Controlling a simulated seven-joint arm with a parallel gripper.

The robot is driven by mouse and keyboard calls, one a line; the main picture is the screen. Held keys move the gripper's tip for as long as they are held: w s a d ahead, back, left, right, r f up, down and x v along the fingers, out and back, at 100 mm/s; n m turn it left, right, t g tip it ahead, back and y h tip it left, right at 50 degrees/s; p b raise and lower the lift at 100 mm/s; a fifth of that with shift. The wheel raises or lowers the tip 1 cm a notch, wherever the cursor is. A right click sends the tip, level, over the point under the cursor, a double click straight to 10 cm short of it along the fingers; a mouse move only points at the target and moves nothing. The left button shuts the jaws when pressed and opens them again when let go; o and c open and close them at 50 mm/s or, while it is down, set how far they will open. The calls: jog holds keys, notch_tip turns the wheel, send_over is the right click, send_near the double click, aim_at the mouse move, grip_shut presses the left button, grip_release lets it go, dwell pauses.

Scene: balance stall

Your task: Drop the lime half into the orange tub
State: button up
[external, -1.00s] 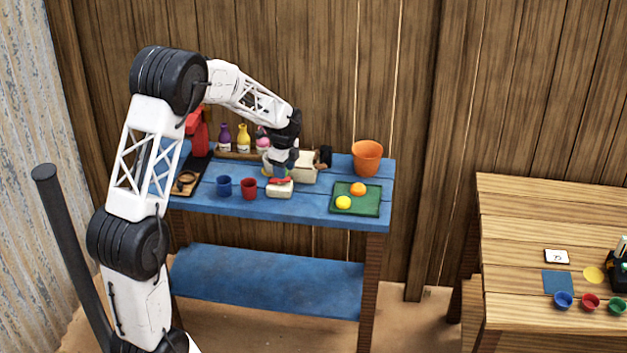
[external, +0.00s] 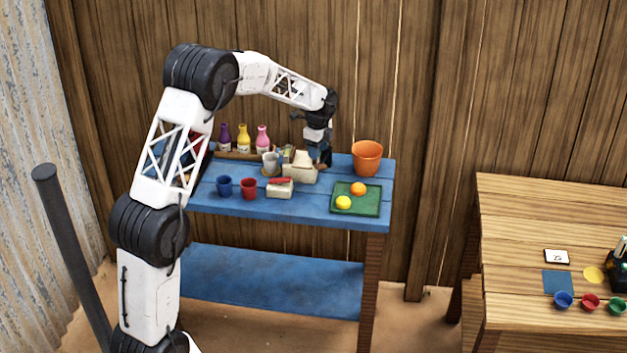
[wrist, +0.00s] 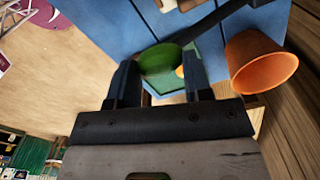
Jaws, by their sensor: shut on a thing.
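The lime half (wrist: 160,59) shows green between my fingers in the wrist view. My gripper (wrist: 164,82) is shut on it. In the external view my gripper (external: 319,160) hangs over the back of the blue table, left of the orange tub, and the lime is too hidden to make out. The orange tub (external: 367,158) stands upright at the table's back right. It also shows in the wrist view (wrist: 258,68), to the right of my fingers and apart from them.
A green tray (external: 368,206) with an orange ball (external: 358,189) and a yellow ball (external: 343,203) lies in front of the tub. A cream box (external: 300,169), a red-topped white box (external: 279,190), a blue cup (external: 224,186) and a red cup (external: 249,188) stand left. Bottles line the back.

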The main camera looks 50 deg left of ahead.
send_near(373, 146)
jog(key=s+d, duration=0.4)
jog(key=shift+f, duration=0.2)
jog(key=shift+f, duration=2.9)
jog(key=o, duration=0.9)
jog(key=shift+o, duration=0.2)
jog(key=shift+r, duration=0.1)
notch_tip(373, 146, up, 8)
